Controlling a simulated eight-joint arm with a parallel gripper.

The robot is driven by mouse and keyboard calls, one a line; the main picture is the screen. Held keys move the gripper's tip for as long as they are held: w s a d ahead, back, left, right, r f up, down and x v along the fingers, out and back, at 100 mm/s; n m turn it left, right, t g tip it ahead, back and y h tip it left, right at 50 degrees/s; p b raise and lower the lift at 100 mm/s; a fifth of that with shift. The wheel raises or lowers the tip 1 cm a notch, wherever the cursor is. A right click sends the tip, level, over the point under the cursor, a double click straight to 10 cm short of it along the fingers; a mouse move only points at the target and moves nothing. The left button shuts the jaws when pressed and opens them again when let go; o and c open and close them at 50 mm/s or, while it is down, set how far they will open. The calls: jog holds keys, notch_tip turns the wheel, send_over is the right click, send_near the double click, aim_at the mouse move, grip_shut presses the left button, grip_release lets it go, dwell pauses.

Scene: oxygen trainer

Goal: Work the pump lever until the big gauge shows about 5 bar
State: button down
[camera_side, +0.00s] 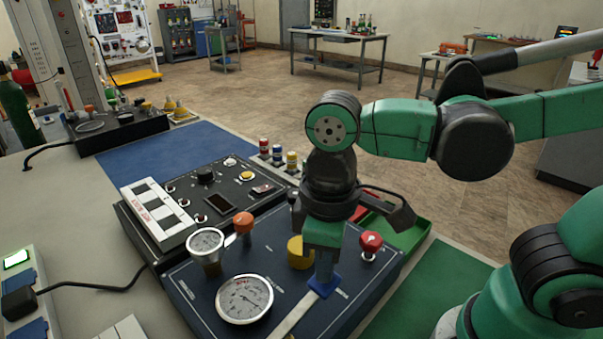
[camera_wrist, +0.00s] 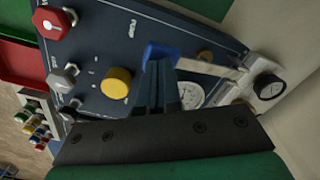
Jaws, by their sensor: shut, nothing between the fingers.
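The pump lever is a pale metal bar (camera_side: 297,313) with a blue grip (camera_side: 323,285), on the dark blue panel. My gripper (camera_side: 325,274) is shut and empty, pointing down at the blue grip. In the wrist view its fingertips (camera_wrist: 158,66) are close beside the blue grip (camera_wrist: 160,50); whether they touch I cannot tell. The big gauge (camera_side: 245,299) has a white face and lies left of the lever. Its needle is too small to read for sure. In the wrist view a white gauge face (camera_wrist: 190,95) is partly hidden by my fingers.
A yellow knob (camera_side: 298,252), a red knob (camera_side: 370,243) and an orange knob (camera_side: 243,221) stand close around my gripper. A smaller gauge (camera_side: 206,240) stands at the left. A green tray (camera_side: 408,237) lies behind on the right. The blue mat (camera_side: 165,152) is mostly clear.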

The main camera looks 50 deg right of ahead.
jog(key=shift+f, duration=1.9)
jog(key=shift+r, duration=1.9)
jog(key=shift+f, duration=1.9)
jog(key=shift+w+r, duration=0.1)
jog(key=shift+r, duration=1.8)
jog(key=shift+f, duration=0.1)
